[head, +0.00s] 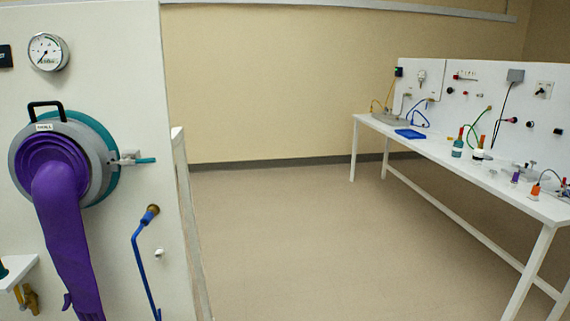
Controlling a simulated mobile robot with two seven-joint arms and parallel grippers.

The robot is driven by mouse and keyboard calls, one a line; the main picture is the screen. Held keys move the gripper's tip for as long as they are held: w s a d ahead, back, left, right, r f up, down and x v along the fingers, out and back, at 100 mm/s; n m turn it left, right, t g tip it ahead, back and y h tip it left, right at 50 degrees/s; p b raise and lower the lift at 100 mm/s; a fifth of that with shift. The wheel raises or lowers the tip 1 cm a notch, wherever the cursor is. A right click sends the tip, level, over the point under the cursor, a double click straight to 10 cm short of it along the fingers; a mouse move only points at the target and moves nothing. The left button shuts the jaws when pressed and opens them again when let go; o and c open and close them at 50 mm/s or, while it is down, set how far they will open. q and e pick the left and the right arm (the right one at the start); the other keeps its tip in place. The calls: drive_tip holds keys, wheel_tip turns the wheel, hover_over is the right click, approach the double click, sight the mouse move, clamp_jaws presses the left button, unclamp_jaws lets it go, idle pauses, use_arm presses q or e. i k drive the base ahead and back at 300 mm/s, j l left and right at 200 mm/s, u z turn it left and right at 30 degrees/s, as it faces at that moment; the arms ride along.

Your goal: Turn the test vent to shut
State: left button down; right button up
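On the white panel at the left, a round grey port (105,145) with a teal rim carries a hanging purple glove (62,215). A small valve with a teal lever (144,160) sticks out at the port's right side. The lever lies about level and points right. A brass fitting (27,298) shows at the lower left edge below a small white shelf. No label names the test vent, so I cannot tell which fitting it is. Neither of my grippers is in view.
A gauge (48,52) sits above the port. A blue hose with a brass end (150,214) hangs at the panel's right. A white bench (445,146) with bottles and fittings stands at the right. The floor (300,235) between is clear.

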sight(23, 308)
drive_tip(key=i+j+u, duration=0.1)
drive_tip(key=j+u, duration=0.25)
drive_tip(key=i+j+u, duration=0.1)
drive_tip(key=u, duration=0.3)
drive_tip(key=i+j+u, duration=0.15)
drive_tip(key=u, duration=0.2)
drive_tip(key=i+j+u, duration=0.2)
drive_tip(key=i+j, duration=0.6)
drive_tip(key=i, duration=0.05)
